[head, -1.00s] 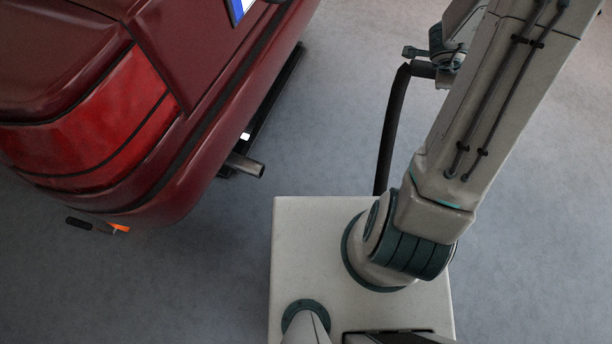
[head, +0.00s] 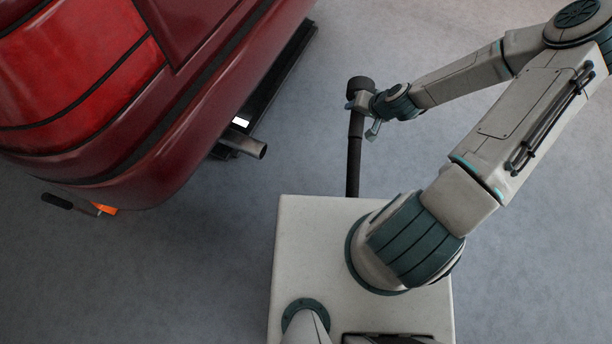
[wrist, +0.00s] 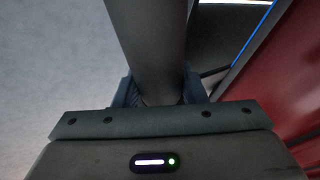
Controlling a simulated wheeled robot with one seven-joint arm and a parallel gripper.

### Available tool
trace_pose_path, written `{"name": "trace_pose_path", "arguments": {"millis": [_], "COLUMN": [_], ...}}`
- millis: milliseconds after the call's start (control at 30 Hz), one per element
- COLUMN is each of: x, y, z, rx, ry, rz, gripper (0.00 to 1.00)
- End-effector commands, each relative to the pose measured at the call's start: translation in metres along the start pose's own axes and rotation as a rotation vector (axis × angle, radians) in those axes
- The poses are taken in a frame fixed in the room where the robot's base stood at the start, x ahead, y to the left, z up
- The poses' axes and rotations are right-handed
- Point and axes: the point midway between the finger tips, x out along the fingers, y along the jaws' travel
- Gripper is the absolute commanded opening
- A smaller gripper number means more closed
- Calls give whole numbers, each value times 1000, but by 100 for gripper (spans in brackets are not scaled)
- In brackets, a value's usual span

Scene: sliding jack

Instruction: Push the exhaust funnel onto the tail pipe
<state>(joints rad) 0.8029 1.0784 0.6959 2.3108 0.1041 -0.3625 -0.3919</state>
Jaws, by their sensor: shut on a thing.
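The exhaust funnel (head: 362,84) is a dark, wide-mouthed piece at the top of a black hose (head: 354,160), which hangs down behind my base. My gripper (head: 364,103) is shut on it just below the wide mouth. In the wrist view a dark grey tube (wrist: 150,45) runs up from between the blue fingers of my gripper (wrist: 158,92); the far end of the tube is out of frame. The metal tail pipe (head: 249,146) sticks out under the red car's rear bumper. The funnel is to the right of the pipe and well apart from it.
The red car (head: 130,140) fills the upper left. A long black bar (head: 285,75) lies under its rear edge. An orange part (head: 105,209) and a black handle (head: 57,202) show beneath the bumper. Grey floor (head: 310,120) is clear between pipe and funnel.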

Motion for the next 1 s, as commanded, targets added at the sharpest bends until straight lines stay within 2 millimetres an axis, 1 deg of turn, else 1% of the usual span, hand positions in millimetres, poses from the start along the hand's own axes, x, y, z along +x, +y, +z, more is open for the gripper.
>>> {"name": "trace_pose_path", "arguments": {"millis": [33, 100, 167, 200, 300, 400, 500, 600, 700, 1000], "x": [30, 53, 70, 80, 101, 116, 126, 132, 134, 133], "y": [-2, -11, -17, -21, -28, -32, -34, -36, -37, -38], "z": [26, 57, 82, 100, 139, 171, 194, 208, 216, 218], "rx": [-97, -245, -365, -445, -633, -794, -918, -1003, -1050, -1071], "ry": [-57, -135, -201, -245, -349, -438, -506, -552, -579, -590], "rz": [-42, -99, -147, -178, -253, -318, -368, -403, -422, -430], "gripper": [0, 0, 0, 0, 0, 0, 0, 0, 0, 0]}}
